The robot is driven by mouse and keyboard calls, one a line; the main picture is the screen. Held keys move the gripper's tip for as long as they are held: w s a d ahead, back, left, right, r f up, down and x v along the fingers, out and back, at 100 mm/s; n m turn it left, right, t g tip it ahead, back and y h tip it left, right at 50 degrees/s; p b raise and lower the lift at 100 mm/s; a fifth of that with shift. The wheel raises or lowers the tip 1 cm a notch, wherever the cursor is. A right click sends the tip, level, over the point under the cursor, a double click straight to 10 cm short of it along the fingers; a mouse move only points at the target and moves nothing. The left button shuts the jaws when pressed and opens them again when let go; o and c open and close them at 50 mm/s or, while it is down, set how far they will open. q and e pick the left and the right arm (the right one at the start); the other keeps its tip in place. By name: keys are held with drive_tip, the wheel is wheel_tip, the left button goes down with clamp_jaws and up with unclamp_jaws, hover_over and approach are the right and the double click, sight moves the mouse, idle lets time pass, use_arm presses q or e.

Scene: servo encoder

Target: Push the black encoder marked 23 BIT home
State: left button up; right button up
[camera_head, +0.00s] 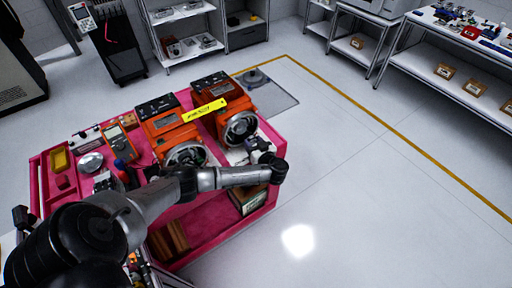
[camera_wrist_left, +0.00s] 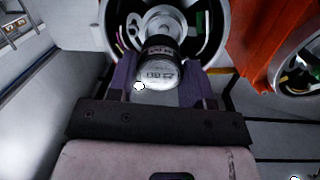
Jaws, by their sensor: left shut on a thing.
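The black encoder (camera_wrist_left: 160,48) shows in the left wrist view, with a pale end face whose marking appears upside down and looks like 23 BIT. My left gripper (camera_wrist_left: 162,80) has its two purple fingers on either side of the encoder and is shut on it. The encoder is in front of the round, open end of a servo motor (camera_wrist_left: 112,28), overlapping the opening; how deep it sits cannot be told. In the head view my left gripper (camera_head: 258,152) is at the right-hand orange motor (camera_head: 216,93), by its round end, and the encoder is not clearly visible. My right gripper is not in view.
A second orange motor (camera_head: 165,119) stands to the left on the pink cart (camera_head: 215,232). A yellow tag (camera_head: 205,110) spans the motors. A multimeter (camera_head: 119,140) and small parts lie at the cart's left. Floor right of the cart is clear.

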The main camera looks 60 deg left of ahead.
sight(248, 137)
use_arm(q)
drive_tip(key=shift+a+b, duration=0.35)
drive_tip(key=shift+a, duration=1.15)
drive_tip(key=shift+f+g, duration=0.1)
drive_tip(key=shift+g, duration=0.2)
drive_tip(key=shift+d, duration=0.1)
drive_tip(key=shift+b, duration=0.4)
drive_tip(key=shift+a, duration=0.6)
drive_tip(key=shift+a+b, duration=0.6)
drive_tip(key=shift+a, duration=0.4)
